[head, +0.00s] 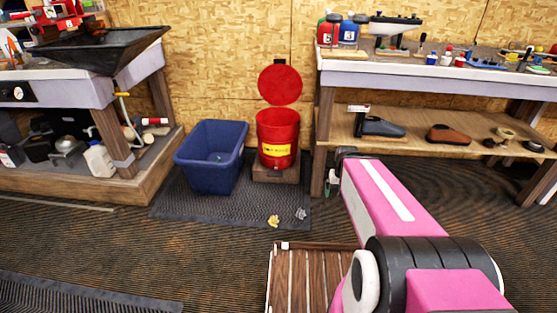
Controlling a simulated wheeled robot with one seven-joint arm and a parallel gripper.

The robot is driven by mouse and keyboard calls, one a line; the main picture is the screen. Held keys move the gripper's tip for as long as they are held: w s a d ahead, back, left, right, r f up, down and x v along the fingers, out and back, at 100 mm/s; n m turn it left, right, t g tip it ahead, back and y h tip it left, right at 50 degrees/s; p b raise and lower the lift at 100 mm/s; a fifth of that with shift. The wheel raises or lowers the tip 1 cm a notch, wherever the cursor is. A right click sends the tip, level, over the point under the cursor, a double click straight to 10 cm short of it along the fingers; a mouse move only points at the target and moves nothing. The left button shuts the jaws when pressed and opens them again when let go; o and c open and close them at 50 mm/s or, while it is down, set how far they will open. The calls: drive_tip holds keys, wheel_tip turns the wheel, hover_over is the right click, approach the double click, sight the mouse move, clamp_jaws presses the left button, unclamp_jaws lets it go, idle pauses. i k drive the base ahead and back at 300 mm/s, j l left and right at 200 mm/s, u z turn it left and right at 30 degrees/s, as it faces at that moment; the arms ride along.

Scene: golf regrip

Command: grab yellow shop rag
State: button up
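A small crumpled yellow shop rag (273,221) lies on the front part of the dark ribbed mat (240,212), in front of the red bin. My pink arm reaches from the lower right toward the table leg. Its far end, with a dark part at the tip, is to the right of the rag and apart from it. My gripper's fingers cannot be made out; the arm mostly hides them. Nothing is seen touching the yellow rag.
A grey crumpled rag (300,213) lies just right of the yellow one. A blue tub (209,160) and a red bin with its lid up (278,138) stand behind. A workbench (440,80) is at right, another at left.

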sight(273, 221)
drive_tip(key=k+u, duration=0.35)
drive_tip(key=k+j+u, duration=0.1)
drive_tip(key=u, duration=0.25)
drive_tip(key=k+j+u, duration=0.2)
drive_tip(key=u, duration=0.15)
drive_tip(key=k, duration=0.1)
